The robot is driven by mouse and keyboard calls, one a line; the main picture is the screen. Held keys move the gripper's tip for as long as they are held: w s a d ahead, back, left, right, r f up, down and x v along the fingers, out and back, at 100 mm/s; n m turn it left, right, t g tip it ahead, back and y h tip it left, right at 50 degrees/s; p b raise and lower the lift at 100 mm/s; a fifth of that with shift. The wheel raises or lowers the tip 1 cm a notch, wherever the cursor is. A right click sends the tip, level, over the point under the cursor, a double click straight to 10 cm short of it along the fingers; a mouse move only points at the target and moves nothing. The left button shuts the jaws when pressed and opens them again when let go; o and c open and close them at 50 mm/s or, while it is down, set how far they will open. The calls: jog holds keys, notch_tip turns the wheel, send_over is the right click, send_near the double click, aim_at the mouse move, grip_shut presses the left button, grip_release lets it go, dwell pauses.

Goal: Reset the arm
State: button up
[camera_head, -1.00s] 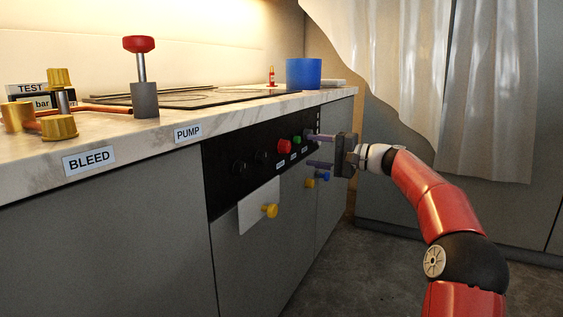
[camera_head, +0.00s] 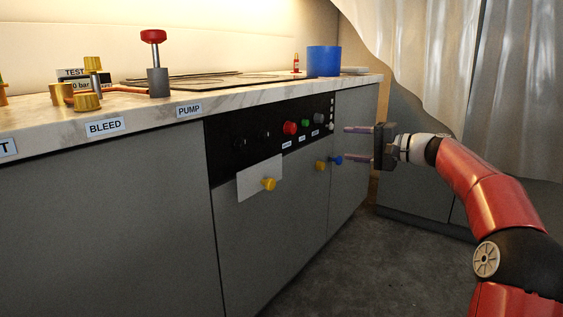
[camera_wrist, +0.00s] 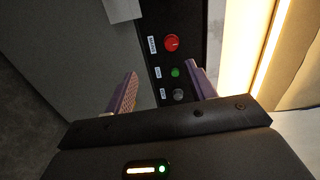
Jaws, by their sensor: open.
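My gripper (camera_head: 346,145) is open and empty, with its two purple fingers pointing left toward the cabinet front. It hangs in front of the right end of the black control panel (camera_head: 222,150), apart from it. My red arm reaches in from the lower right. In the wrist view my gripper (camera_wrist: 160,85) shows its two fingers spread wide. Between and beyond them are a red button (camera_wrist: 172,43), a green button (camera_wrist: 176,72) and a grey knob (camera_wrist: 179,95). Nothing is held.
The marble counter (camera_head: 40,130) runs above the panel, carrying a blue cup (camera_head: 323,61), a red-topped pump lever (camera_head: 153,37) and yellow valves (camera_head: 88,101). The floor (camera_head: 350,270) is clear.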

jog(key=s+a+f+n+g+h+p, duration=0.1)
jog(key=s+a+n+g+h+p, duration=0.15)
jog(key=s+a, duration=0.45)
jog(key=s+a+f+n+g+h+p, duration=0.15)
jog(key=s+a+h, duration=0.3)
jog(key=s, duration=0.45)
jog(key=s+d+f+n+h+p, duration=0.1)
jog(key=s+d+f+h+p, duration=0.1)
jog(key=s, duration=0.7)
jog(key=s+d+f+h+p, duration=0.2)
jog(key=s+d+f, duration=0.1)
jog(key=s, duration=0.6)
jog(key=s+d+f+n+h+p, duration=0.1)
jog(key=s+d+f+h+p, duration=0.1)
jog(key=s, duration=0.7)
jog(key=shift+s+d+f+n+h, duration=0.35)
jog(key=shift+d+f+h, duration=0.1)
jog(key=shift+f, duration=0.4)
jog(key=shift+c, duration=0.3)
